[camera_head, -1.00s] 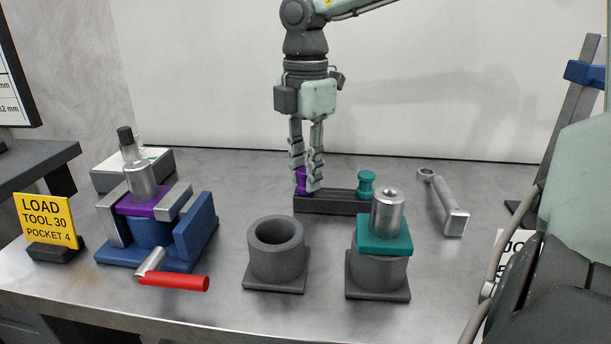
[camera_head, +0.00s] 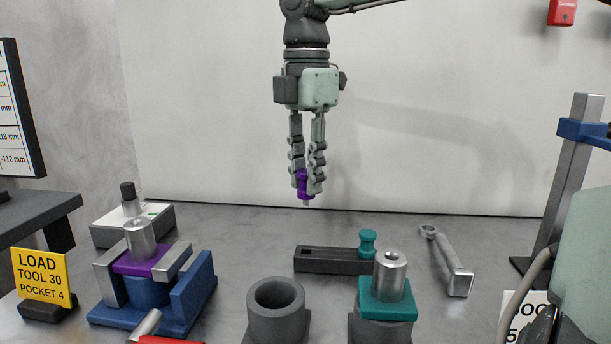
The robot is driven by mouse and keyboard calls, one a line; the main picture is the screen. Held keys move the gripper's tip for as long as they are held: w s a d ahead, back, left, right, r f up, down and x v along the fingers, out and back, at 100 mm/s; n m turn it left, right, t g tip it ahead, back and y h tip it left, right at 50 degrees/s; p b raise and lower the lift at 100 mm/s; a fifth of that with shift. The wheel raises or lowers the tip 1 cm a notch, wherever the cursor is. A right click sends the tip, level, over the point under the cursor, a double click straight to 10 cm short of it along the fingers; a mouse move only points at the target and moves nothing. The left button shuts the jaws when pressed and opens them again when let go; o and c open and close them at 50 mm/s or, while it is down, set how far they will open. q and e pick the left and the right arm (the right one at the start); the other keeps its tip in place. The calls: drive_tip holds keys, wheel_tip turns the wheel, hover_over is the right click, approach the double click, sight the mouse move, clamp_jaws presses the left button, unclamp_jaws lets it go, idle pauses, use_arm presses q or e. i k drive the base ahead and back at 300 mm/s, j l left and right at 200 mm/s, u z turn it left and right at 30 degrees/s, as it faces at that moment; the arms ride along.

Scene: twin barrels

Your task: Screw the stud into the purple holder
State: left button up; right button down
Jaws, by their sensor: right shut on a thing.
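My right gripper (camera_head: 307,190) hangs pointing down at the back middle. It is shut on the purple stud (camera_head: 302,183), whose thin tip points down in clear air above the table. The purple holder (camera_head: 130,264) has a square purple flange and a silver barrel (camera_head: 140,238) standing upright. It sits in the blue vise (camera_head: 190,300) at the left, between grey jaws, below and left of my right gripper. Its top opening is hard to make out. A teal stud (camera_head: 367,242) stands in the dark rack (camera_head: 320,260). My left gripper is not in view.
A grey empty socket (camera_head: 275,310) stands at the front middle. To its right, a teal holder (camera_head: 388,290) sits in another socket. A wrench (camera_head: 450,262) lies at the right. A yellow sign (camera_head: 42,277) stands at the left. The vise's red handle (camera_head: 165,340) is cut off below.

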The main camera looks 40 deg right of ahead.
sight(143, 253)
drive_tip(key=k+j, duration=0.6)
drive_tip(key=j, duration=0.15)
drive_tip(key=k+j, duration=0.55)
drive_tip(key=j, duration=0.15)
